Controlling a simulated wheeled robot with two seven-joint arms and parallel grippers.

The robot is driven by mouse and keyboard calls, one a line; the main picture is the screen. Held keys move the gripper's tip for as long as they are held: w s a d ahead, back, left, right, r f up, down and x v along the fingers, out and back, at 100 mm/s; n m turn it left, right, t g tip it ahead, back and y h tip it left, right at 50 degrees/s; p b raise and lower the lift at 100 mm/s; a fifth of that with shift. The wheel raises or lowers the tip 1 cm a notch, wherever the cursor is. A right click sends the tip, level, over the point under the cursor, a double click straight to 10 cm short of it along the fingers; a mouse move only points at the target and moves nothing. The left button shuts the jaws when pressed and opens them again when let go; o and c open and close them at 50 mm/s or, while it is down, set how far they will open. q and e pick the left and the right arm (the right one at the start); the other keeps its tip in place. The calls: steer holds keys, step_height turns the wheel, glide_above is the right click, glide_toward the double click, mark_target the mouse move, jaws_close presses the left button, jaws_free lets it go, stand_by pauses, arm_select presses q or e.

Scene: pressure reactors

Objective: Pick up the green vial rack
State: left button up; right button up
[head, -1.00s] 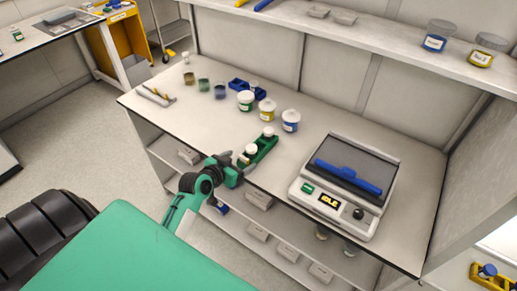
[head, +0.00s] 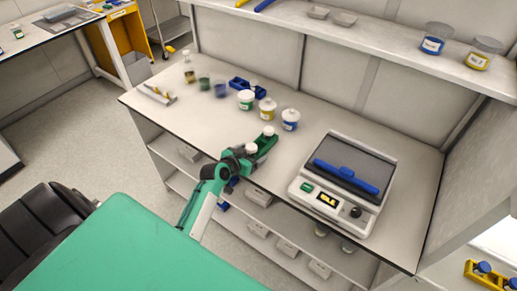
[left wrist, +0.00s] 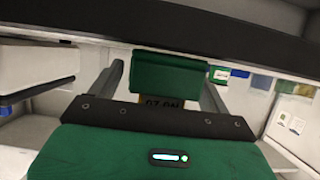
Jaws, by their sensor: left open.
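The green vial rack (head: 266,146) sits at the front edge of the bench, left of the heating device. White-capped vials (head: 268,131) stand in it. My left gripper (head: 246,158) is at the rack's near end and hides part of it. In the left wrist view, the rack's green end face (left wrist: 170,76) lies between the two open fingers, with gaps visible on both sides. I cannot tell how far the fingers reach along the rack. My right gripper is not in view.
A device with a blue bar (head: 346,176) on its grey top stands to the right on the bench (head: 215,128). White-lidded jars (head: 267,109), a blue rack (head: 245,86) and small dark vials (head: 204,84) stand behind. A shelf (head: 390,38) runs above the back.

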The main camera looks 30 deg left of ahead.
arm_select(q)
steer(key=c, duration=1.1)
steer(key=shift+r, duration=0.1)
steer(key=shift+c, duration=0.2)
